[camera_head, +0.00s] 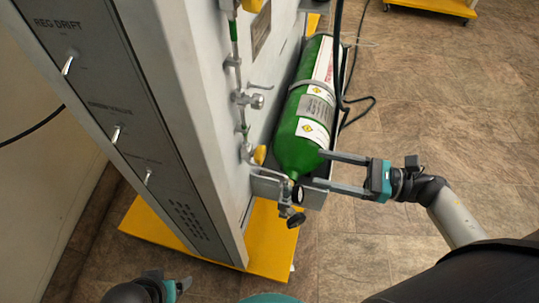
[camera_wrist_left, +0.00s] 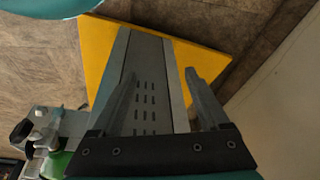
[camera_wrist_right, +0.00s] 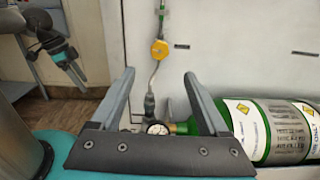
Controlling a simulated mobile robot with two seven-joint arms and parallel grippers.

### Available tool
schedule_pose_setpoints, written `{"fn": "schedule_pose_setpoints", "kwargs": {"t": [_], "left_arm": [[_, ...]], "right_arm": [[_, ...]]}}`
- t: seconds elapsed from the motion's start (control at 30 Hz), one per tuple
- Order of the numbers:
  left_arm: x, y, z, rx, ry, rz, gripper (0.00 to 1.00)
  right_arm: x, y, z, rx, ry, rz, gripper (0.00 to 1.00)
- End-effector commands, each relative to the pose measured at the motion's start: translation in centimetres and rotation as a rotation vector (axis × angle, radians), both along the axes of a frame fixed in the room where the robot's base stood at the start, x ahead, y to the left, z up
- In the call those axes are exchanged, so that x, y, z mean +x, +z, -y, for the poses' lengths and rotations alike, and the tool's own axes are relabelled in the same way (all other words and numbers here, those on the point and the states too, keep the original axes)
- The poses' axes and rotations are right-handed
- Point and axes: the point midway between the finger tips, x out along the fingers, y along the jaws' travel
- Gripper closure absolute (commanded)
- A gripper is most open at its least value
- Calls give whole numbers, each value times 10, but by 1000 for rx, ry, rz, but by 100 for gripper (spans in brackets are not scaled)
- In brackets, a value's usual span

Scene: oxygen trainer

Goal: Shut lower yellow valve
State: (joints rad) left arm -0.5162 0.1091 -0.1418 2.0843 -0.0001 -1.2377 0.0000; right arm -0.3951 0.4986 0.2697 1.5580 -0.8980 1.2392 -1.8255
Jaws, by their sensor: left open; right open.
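The lower yellow valve (camera_head: 260,155) is a small yellow knob on the pipe along the grey cabinet's side, left of the green cylinder. It also shows in the right wrist view (camera_wrist_right: 160,47), beyond and above the fingertips. My right gripper (camera_head: 314,168) is open and empty at the lower end of the green cylinder, right of the valve and apart from it. My left gripper (camera_wrist_left: 160,66) is open and empty. It faces the cabinet's slotted front panel and yellow base, and shows only partly at the head view's bottom edge.
The green oxygen cylinder (camera_head: 300,130) is strapped to the cabinet (camera_head: 190,90). A gauge (camera_wrist_right: 157,128) and fittings sit at its lower end, close to my right fingers. Another yellow valve (camera_head: 252,5) is higher on the pipe. A black hose hangs beside the cylinder.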

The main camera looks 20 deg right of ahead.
Motion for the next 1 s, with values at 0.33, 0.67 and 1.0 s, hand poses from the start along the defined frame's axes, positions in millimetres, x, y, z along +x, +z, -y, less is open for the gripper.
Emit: {"fn": "schedule_pose_setpoints", "kwargs": {"t": [0.33,0.67,1.0], "left_arm": [[7,17,0,-3,3,31,22],[4,29,-1,-3,2,41,22],[3,32,-1,-4,3,45,22]], "right_arm": [[43,0,-65,5,3,2,22],[67,0,-98,3,1,-1,22],[68,0,-101,2,1,-3,22]]}}
